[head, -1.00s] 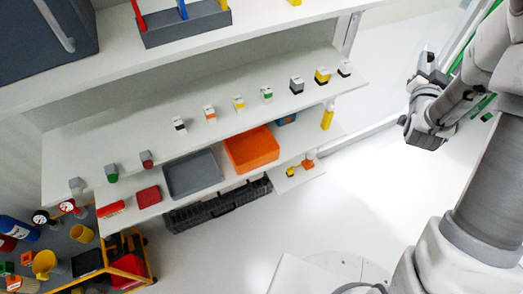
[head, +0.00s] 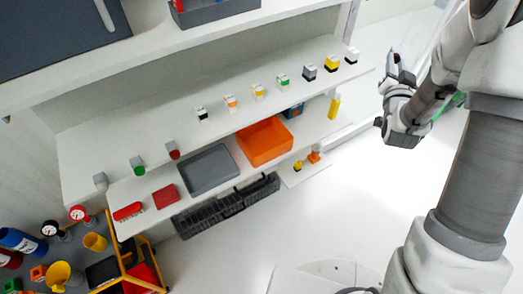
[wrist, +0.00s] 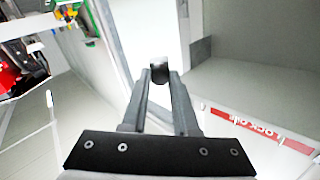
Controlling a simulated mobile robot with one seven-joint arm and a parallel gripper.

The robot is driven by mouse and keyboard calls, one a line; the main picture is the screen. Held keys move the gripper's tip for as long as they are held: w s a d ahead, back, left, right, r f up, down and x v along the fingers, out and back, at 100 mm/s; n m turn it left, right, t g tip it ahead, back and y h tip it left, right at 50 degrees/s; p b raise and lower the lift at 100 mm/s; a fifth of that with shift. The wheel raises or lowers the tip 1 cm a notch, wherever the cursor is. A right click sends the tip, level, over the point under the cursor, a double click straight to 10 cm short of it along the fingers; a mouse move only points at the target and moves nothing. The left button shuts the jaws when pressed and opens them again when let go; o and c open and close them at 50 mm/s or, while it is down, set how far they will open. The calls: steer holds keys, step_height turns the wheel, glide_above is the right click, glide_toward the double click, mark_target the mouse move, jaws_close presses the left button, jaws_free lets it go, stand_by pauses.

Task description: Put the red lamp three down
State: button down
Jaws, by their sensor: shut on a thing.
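Several small coloured blocks stand along the middle shelf. Below are a grey tray (head: 208,171), an orange bin (head: 265,141) and a black crate (head: 225,208). A cart with bottles and gauges (head: 78,213) is at lower left. The white floor between shelves and arm is clear.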

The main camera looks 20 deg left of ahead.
steer(key=a+f+n+y+b, duration=0.2)
steer(key=a+f+b, duration=0.2)
steer(key=f+b, duration=0.5)
steer(key=a+f+n+y+b, duration=0.1)
steer(key=a+f+y+b, duration=0.3)
steer(key=f+b, duration=0.5)
steer(key=s+a+f+n+g+y, duration=0.1)
steer(key=s+a+n+g+y, duration=0.25)
steer(key=a, duration=0.45)
steer(key=s+a+f+n+g+y, duration=0.1)
steer(key=s+a+n+g+y, duration=0.25)
steer(key=a, duration=0.45)
steer(key=s+a+f+n+g+y, duration=0.25)
steer(key=a+g, duration=0.25)
steer(key=a, duration=0.3)
step_height(320, 180, down, 9)
steer(key=a+n+b, duration=0.1)
steer(key=shift+s+y+b, duration=0.35)
steer(key=shift+s, duration=0.1)
steer(key=shift+f+n, duration=0.1)
steer(key=shift+n, duration=0.15)
steer(key=shift+f+b, duration=0.6)
